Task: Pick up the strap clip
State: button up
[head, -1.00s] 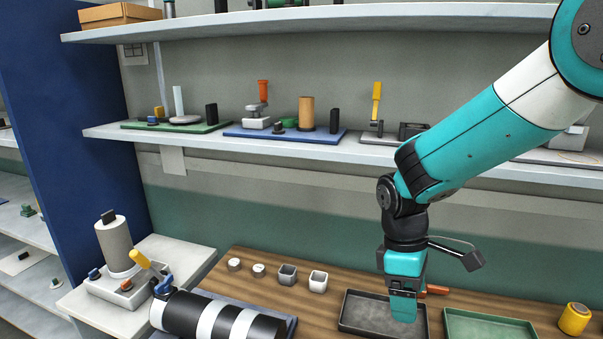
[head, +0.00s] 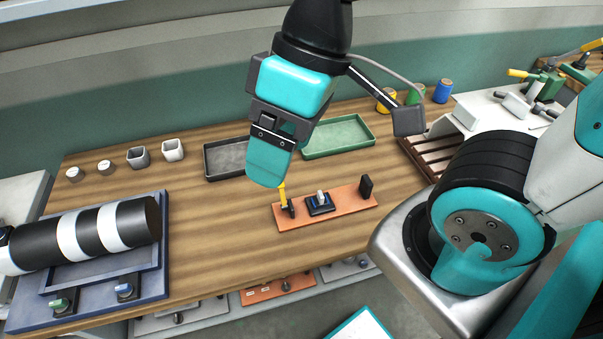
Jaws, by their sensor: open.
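My gripper (head: 270,166) hangs over the wooden table in the head view, its teal fingers pointing down. It is open, seen from the side, with nothing visible in it. I cannot tell for sure which small part is the strap clip. The fingertips appear close to the yellow handle in the picture, but their height above it is unclear.
A dark tray (head: 208,163) and a green tray (head: 338,153) lie behind the gripper. A striped roller (head: 85,235) fills the left side. Grey cups (head: 138,156) and colored spools (head: 443,91) stand at the back. The table left of the orange board is clear.

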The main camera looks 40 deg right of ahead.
aim_at(322, 200)
jog(key=k, duration=0.5)
jog(key=u, duration=1.3)
jog(key=i, duration=1.15)
jog(key=z, duration=3)
